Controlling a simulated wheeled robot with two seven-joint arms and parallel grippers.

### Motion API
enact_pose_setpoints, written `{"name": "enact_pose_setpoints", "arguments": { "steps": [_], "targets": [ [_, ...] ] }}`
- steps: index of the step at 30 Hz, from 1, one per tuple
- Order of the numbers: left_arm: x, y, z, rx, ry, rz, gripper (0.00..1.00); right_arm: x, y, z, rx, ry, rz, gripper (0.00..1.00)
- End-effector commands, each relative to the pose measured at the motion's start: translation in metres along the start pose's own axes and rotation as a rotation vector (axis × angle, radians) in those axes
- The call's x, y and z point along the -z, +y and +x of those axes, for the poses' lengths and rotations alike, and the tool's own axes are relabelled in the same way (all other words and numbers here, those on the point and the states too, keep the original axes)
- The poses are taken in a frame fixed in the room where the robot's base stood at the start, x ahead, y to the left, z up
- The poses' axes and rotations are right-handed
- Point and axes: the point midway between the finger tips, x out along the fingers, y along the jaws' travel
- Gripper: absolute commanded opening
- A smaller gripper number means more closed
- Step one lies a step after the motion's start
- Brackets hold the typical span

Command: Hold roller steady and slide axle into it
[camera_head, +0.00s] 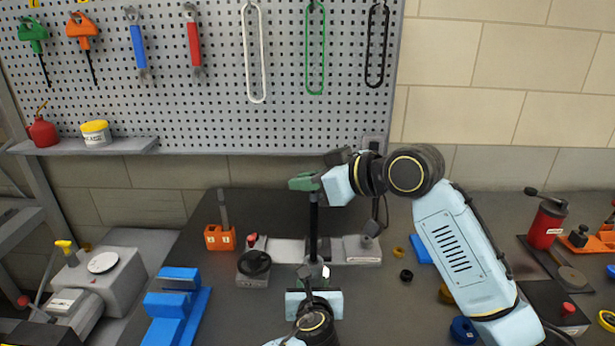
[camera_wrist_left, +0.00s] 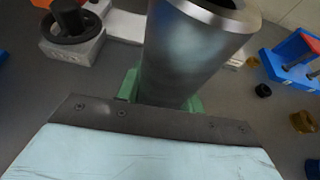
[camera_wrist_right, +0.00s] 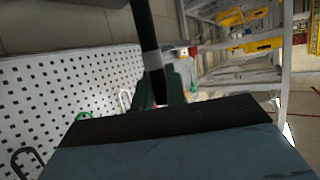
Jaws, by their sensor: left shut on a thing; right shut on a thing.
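The roller (camera_wrist_left: 195,50) is a thick grey metal tube in the left wrist view, its open rim towards the top edge. My left gripper (camera_wrist_left: 162,92) is shut on it, green fingers on either side. In the head view my left wrist (camera_head: 314,303) is at the bottom centre, and the roller barely shows there. The axle (camera_head: 314,225) is a slim black rod hanging upright above my left wrist. My right gripper (camera_head: 305,182) is shut on its top end. The right wrist view shows the axle (camera_wrist_right: 147,30) with a grey band. I cannot tell whether its lower end touches the roller.
A pale fixture bar (camera_head: 285,250) lies behind the axle, with a black handwheel block (camera_head: 253,268) at its left. A blue fixture (camera_head: 178,305) stands left, an orange block (camera_head: 219,237) behind it. Small rings (camera_head: 406,275) lie to the right. A pegboard (camera_head: 190,100) closes the back.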

Motion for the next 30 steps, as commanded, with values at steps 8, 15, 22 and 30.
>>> {"name": "enact_pose_setpoints", "arguments": {
  "steps": [8, 15, 22, 30],
  "targets": [
    [0.0, 0.0, 0.0, 0.0, 0.001, 0.0, 0.05, -0.006, 0.0, 0.003, 0.0, 0.002, 0.0, 0.0],
    [0.0, 0.0, 0.0, 0.0, 0.001, 0.0, 0.05, -0.012, 0.0, 0.005, 0.0, 0.001, 0.001, 0.0],
    [0.0, 0.0, 0.0, 0.0, 0.001, 0.0, 0.05, -0.017, 0.0, 0.007, 0.0, 0.002, 0.001, 0.0],
    [0.0, 0.0, 0.0, 0.0, 0.001, 0.0, 0.05, -0.023, 0.0, 0.01, 0.0, 0.002, 0.0, 0.0]
  ]
}}
